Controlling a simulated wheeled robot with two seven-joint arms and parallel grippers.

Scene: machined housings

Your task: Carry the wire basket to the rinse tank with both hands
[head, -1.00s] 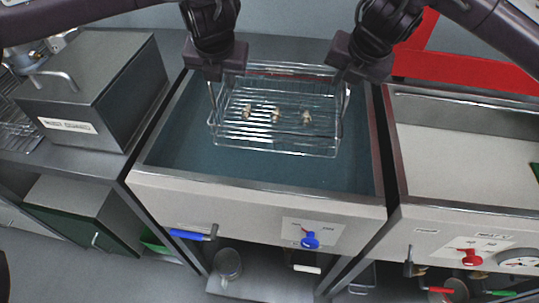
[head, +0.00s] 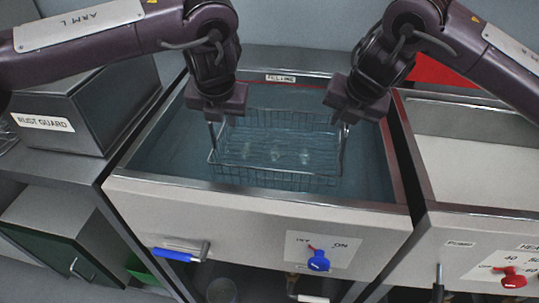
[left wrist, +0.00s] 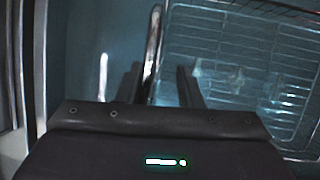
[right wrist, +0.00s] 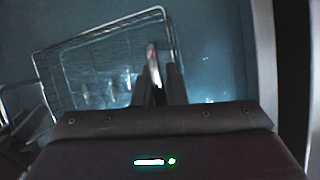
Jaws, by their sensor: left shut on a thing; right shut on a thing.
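The wire basket (head: 270,178) sits level inside the blue-grey tank (head: 250,194), with a tall handle at each side. Its lower part looks dim and bluish, as if under liquid. Several small pale parts (head: 275,154) lie blurred on its floor. My left gripper (head: 212,120) is shut on the left handle, which also shows between the fingers in the left wrist view (left wrist: 154,55). My right gripper (head: 347,118) is shut on the right handle, seen in the right wrist view (right wrist: 153,60). I cannot tell whether the basket touches the tank bottom.
A grey box labelled RUST GUARD (head: 85,115) stands left of the tank. A second, shallow basin (head: 470,165) is at the right. The tank front has a blue lever (head: 178,254) and a blue knob (head: 318,262); the right basin has a red knob (head: 512,278).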

